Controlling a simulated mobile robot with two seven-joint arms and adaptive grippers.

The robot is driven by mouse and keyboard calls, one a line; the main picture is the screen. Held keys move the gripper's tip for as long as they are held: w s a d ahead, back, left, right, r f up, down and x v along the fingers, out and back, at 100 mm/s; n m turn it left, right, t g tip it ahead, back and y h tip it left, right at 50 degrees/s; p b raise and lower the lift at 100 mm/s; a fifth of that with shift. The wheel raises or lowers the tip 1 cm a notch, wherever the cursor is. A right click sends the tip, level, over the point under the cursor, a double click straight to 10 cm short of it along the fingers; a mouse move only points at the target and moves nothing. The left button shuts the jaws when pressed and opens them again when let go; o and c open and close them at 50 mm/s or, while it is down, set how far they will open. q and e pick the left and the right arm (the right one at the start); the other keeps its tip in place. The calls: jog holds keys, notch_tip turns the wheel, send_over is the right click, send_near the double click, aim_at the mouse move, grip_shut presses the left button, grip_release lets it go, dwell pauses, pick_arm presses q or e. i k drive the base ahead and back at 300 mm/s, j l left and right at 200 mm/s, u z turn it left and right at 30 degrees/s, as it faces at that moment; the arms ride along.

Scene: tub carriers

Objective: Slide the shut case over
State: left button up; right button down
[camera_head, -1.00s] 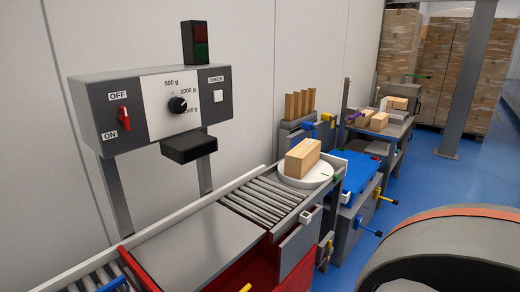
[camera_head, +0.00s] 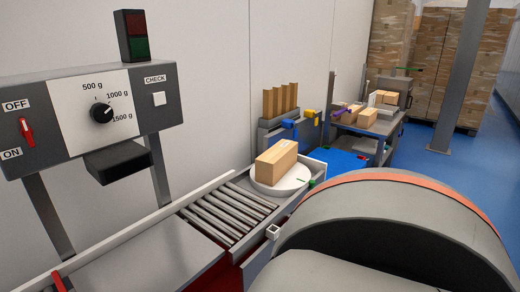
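A closed tan cardboard case (camera_head: 277,163) sits on a round white turntable (camera_head: 283,189) at the far end of a roller conveyor (camera_head: 224,211). A pale label patch shows on the case's top. Neither of my grippers shows in the view, so nothing is seen touching the case. A flat grey plate (camera_head: 150,265) lies on the near side of the rollers.
A control box (camera_head: 88,115) with a red switch, a dial and a CHECK button stands at left under a dark signal lamp (camera_head: 133,36). Beyond the turntable are a blue surface (camera_head: 345,165) and a bench with several boxes (camera_head: 362,115). A large grey rounded body fills the lower right.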

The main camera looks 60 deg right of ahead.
aim_at(271, 166)
jog(key=k+l+u, duration=0.1)
jog(key=l, duration=0.65)
jog(key=k+l+u, duration=0.15)
jog(key=l, duration=0.25)
jog(key=k+l, duration=0.15)
jog(key=l, duration=0.2)
jog(key=k+l+u, duration=0.15)
jog(key=l, duration=0.25)
jog(key=k+l, duration=0.1)
jog(key=l, duration=0.25)
jog(key=k+l, duration=0.15)
jog(key=l, duration=0.25)
jog(key=k+l, duration=0.1)
jog(key=l, duration=0.25)
jog(key=k+l, duration=0.1)
jog(key=l, duration=0.3)
jog(key=k+l, duration=0.15)
jog(key=l, duration=0.2)
jog(key=i+u, duration=0.05)
